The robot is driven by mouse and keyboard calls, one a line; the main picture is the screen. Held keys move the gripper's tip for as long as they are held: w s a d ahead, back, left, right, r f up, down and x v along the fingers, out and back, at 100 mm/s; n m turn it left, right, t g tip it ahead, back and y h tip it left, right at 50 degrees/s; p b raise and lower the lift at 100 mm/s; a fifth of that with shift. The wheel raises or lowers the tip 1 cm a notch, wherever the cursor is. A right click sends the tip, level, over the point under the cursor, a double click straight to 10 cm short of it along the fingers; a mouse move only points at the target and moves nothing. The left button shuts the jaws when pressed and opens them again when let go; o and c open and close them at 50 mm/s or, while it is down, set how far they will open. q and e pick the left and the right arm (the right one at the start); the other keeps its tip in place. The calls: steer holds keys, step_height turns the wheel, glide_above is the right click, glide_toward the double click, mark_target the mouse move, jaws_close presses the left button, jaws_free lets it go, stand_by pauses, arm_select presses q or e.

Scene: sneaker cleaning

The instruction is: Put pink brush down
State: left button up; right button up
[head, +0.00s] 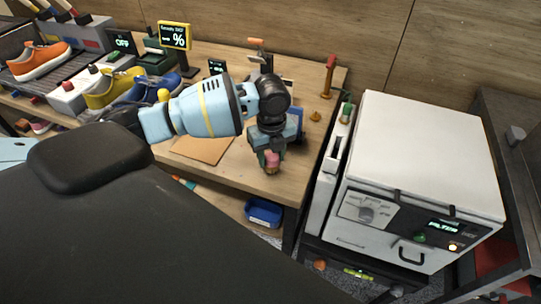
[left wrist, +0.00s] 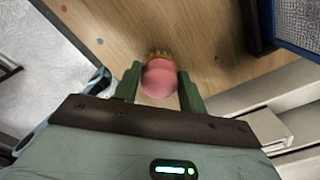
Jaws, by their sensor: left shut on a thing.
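The pink brush (left wrist: 158,78) has a rounded pink body and tan bristles at its far end. In the left wrist view it sits between the two green fingers of my left gripper (left wrist: 160,88), which is shut on it. In the head view the left gripper (head: 270,158) points down over the right front part of the wooden table (head: 290,185), with the pink brush (head: 272,160) at its tips. I cannot tell whether the bristles touch the table top. My right gripper is not in view.
A white machine (head: 420,150) with a lit display stands right of the table. Shoes, including an orange one (head: 40,62), a yellow and a blue one, sit at the left. A blue bin (head: 263,213) is below. A red-handled tool (head: 329,76) stands near the back right corner.

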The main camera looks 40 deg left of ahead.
mark_target(272, 157)
arm_select(q)
steer(key=shift+f, duration=0.2)
steer(key=shift+f, duration=0.15)
steer(key=o, duration=0.9)
steer(key=shift+c, duration=0.2)
steer(key=shift+f+b, duration=0.25)
steer(key=shift+b, duration=0.15)
steer(key=r, duration=0.8)
steer(key=shift+s+d+r, duration=0.1)
steer(key=shift+s+d, duration=0.15)
steer(key=shift+d, duration=0.1)
